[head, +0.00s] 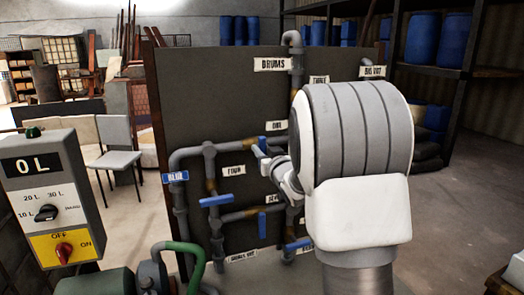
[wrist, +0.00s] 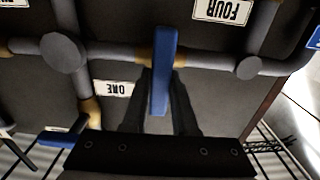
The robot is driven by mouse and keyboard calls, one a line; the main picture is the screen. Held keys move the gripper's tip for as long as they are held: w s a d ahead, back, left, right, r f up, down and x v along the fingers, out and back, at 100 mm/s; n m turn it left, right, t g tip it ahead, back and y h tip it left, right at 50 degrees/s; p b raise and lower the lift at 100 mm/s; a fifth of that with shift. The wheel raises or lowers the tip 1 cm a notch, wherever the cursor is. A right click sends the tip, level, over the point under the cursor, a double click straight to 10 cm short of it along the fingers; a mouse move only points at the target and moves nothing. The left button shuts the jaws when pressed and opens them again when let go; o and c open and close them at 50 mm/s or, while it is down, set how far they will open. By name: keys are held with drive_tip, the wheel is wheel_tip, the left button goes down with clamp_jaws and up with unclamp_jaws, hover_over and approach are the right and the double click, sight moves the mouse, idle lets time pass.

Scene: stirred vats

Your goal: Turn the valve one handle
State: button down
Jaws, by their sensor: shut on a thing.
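The valve one handle is a blue lever (wrist: 160,100) on a brass-coloured fitting of a grey pipe. In the wrist view it runs up and down the picture, across the pipe, close to the upside-down ONE label (wrist: 113,88). My gripper (wrist: 165,75) has its dark fingers on either side of the lever and is shut on it. In the head view my gripper (head: 265,160) reaches the pipe from the right. The blue handle (head: 262,143) shows only in part there, and my arm hides much of the panel's right side.
The dark panel (head: 225,100) carries several pipes. The handle near the FOUR label is a blue lever (head: 216,200). Another blue lever (wrist: 60,138) is at lower left in the wrist view. A control box (head: 45,195) reading 0 L stands at left, near a green hose (head: 190,250).

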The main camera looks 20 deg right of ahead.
drive_tip(key=shift+f+b, duration=0.1)
drive_tip(key=shift+b, duration=0.25)
drive_tip(key=n+b, duration=0.1)
drive_tip(key=b, duration=0.1)
drive_tip(key=n+b, duration=0.1)
drive_tip(key=b, duration=0.1)
drive_tip(key=shift+a+f+n, duration=0.1)
drive_tip(key=shift+f+n, duration=0.15)
drive_tip(key=shift+n, duration=0.15)
drive_tip(key=n+b, duration=0.1)
drive_tip(key=b, duration=0.1)
drive_tip(key=n+b, duration=0.2)
drive_tip(key=b, duration=0.1)
drive_tip(key=n+b, duration=0.2)
drive_tip(key=shift+a, duration=0.25)
drive_tip(key=n+b, duration=0.5)
drive_tip(key=shift+a+f+n+b, duration=0.1)
drive_tip(key=shift+f+n+b, duration=0.05)
drive_tip(key=shift+n+b, duration=1.6)
drive_tip(key=shift+n, duration=0.85)
drive_tip(key=c, duration=0.7)
unclamp_jaws()
